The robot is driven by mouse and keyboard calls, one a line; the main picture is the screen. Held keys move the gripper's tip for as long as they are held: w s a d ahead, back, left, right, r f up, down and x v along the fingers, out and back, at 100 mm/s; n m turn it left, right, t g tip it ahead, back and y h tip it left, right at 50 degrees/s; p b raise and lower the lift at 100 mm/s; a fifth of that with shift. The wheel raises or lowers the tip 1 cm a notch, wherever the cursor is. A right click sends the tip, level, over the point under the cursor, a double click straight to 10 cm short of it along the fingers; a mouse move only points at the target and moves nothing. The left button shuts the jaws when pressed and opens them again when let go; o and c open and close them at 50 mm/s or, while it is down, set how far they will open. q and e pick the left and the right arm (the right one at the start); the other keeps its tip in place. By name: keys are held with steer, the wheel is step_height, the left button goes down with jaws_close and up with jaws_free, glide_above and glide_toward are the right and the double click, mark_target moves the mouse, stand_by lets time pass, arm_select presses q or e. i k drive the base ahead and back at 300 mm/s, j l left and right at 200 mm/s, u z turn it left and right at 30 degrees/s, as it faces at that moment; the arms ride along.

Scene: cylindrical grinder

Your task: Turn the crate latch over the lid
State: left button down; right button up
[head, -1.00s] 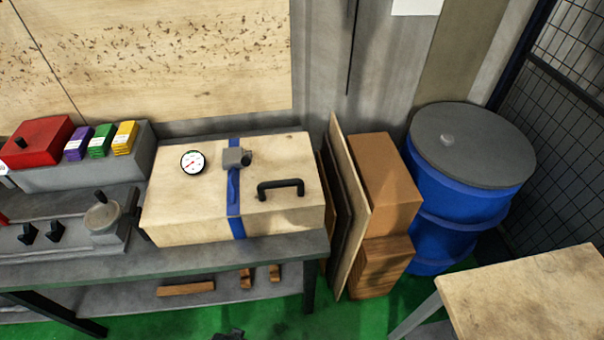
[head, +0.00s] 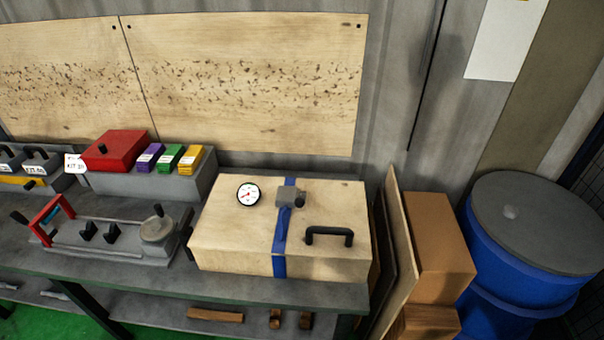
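The wooden crate (head: 230,248) stands on the grey bench, its lid (head: 335,205) down. A blue strap (head: 279,262) runs over the lid and down the front. A grey metal piece with a dark knob (head: 290,196), perhaps the latch, sits on the strap near the back of the lid. A black handle (head: 330,236) is on the lid's right part, and a round white dial gauge (head: 248,194) is on its left part. A dark part shows at the crate's left side. Neither of my grippers is in view.
A small grinder fixture with a red bracket (head: 50,215) stands left of the crate. Behind it are a red box (head: 115,150) and small coloured boxes (head: 182,157). Boards (head: 397,250), cardboard boxes (head: 440,245) and a blue drum (head: 510,260) stand close on the right.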

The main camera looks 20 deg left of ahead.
mark_target(186, 219)
steer(key=u, duration=1.55)
